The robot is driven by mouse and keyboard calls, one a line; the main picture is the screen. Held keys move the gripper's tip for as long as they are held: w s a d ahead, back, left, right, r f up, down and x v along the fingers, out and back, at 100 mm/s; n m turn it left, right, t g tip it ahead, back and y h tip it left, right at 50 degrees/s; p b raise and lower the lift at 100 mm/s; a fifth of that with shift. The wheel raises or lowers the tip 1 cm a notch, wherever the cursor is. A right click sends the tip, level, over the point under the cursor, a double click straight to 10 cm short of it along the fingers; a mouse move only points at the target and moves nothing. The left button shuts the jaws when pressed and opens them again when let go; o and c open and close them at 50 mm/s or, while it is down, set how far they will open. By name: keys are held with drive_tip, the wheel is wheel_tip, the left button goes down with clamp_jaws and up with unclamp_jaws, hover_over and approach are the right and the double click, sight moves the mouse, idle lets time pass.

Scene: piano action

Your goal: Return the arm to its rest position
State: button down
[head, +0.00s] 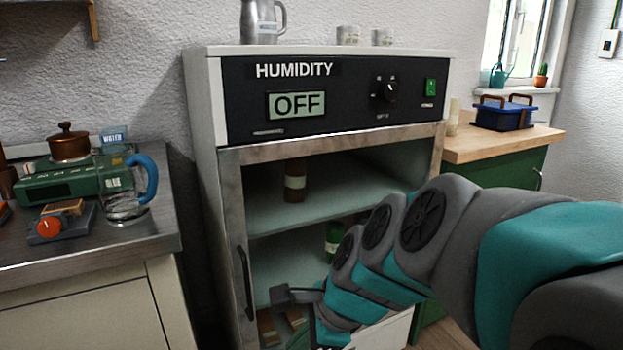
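My arm reaches in from the right in the head view, teal and grey, bent down toward the lower middle. My gripper (300,297) is at its far end, low in front of the humidity cabinet (228,165). Only a dark grey part of the gripper shows clearly, so its opening and anything between its fingers cannot be made out. The cabinet has a metal-framed front with a dark vertical handle (244,282) at left. Its display (296,104) reads OFF, beside a dark knob (389,91) and a green switch (430,88).
Inside the cabinet are a brown bottle (295,182) and a green bottle (333,240), partly behind my arm. A left counter (85,248) holds a glass jug (122,188), a copper pot (69,144) and a red-knobbed device (50,226). A blue box (503,115) stands on the right counter.

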drive_tip(key=s+d+f+n+g+h, duration=0.2)
drive_tip(key=s+d+f+n, duration=0.2)
drive_tip(key=s+d+n, duration=0.4)
drive_tip(key=s+d+f+n+g+h, duration=0.2)
drive_tip(key=s+d+f+n, duration=0.3)
drive_tip(key=s+d+n, duration=0.3)
drive_tip(key=shift+s+d+h, duration=0.3)
drive_tip(key=shift+d+h, duration=0.3)
drive_tip(key=shift+d, duration=0.55)
